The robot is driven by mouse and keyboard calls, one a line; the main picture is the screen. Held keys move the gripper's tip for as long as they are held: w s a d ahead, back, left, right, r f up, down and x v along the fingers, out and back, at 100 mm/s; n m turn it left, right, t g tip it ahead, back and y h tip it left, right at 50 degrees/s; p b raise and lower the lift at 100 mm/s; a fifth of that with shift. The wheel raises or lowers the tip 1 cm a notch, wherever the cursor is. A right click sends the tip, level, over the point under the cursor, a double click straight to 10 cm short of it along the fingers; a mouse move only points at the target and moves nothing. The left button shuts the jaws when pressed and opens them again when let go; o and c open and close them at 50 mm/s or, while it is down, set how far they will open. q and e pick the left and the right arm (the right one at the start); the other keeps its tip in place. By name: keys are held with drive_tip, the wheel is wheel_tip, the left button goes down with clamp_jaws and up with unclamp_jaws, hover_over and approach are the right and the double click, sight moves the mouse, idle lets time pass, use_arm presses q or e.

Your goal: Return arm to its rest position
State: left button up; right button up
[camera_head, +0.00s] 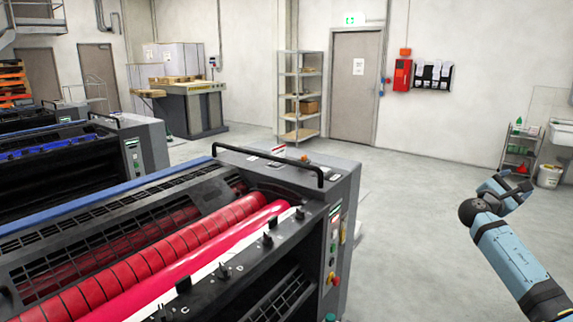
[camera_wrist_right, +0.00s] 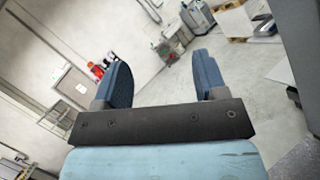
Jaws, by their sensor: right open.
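My right arm (camera_head: 515,262) reaches in from the lower right in the head view, raised over bare floor to the right of the press. My right gripper (camera_head: 507,190) is at its upper end. In the right wrist view my right gripper (camera_wrist_right: 163,82) shows two blue fingers spread apart with nothing between them. It is open, empty and touches nothing. My left gripper is in neither view.
A printing press (camera_head: 340,215) with red ink rollers (camera_head: 150,255) fills the left and centre foreground. Behind are a metal shelf (camera_head: 299,95), a door (camera_head: 353,88) and a small cart (camera_head: 518,150) near a white bucket (camera_head: 549,176). The floor (camera_head: 420,220) between press and arm is clear.

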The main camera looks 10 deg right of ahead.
drive_tip(key=w+a+f+m+t+y, duration=0.6)
drive_tip(key=w+a+m+t+y, duration=0.5)
drive_tip(key=y, duration=0.4)
drive_tip(key=s+a+f+n+y, duration=0.1)
drive_tip(key=s+a+f+y, duration=0.25)
drive_tip(key=a+f, duration=0.75)
drive_tip(key=s+a+f+n+y, duration=0.15)
drive_tip(key=s+a+f, duration=0.35)
drive_tip(key=a+f, duration=0.6)
drive_tip(key=s+a+f+m+g+y+b, duration=0.15)
drive_tip(key=s+a+f+b, duration=0.3)
drive_tip(key=s+a, duration=0.5)
drive_tip(key=s+a+f+g+y+b, duration=0.1)
drive_tip(key=s+a+f+y+b, duration=0.15)
drive_tip(key=s+a+f, duration=0.7)
drive_tip(key=s+a+f+m+g+y+b, duration=0.15)
drive_tip(key=s+a+b, duration=0.3)
drive_tip(key=s, duration=0.95)
use_arm(q)
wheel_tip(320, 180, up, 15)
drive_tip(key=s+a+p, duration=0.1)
drive_tip(key=p, duration=2.8)
drive_tip(key=shift+p, duration=0.4)
use_arm(e)
wheel_tip(320, 180, up, 18)
drive_tip(key=s+d+n+h, duration=0.1)
drive_tip(key=shift+s+d, duration=0.2)
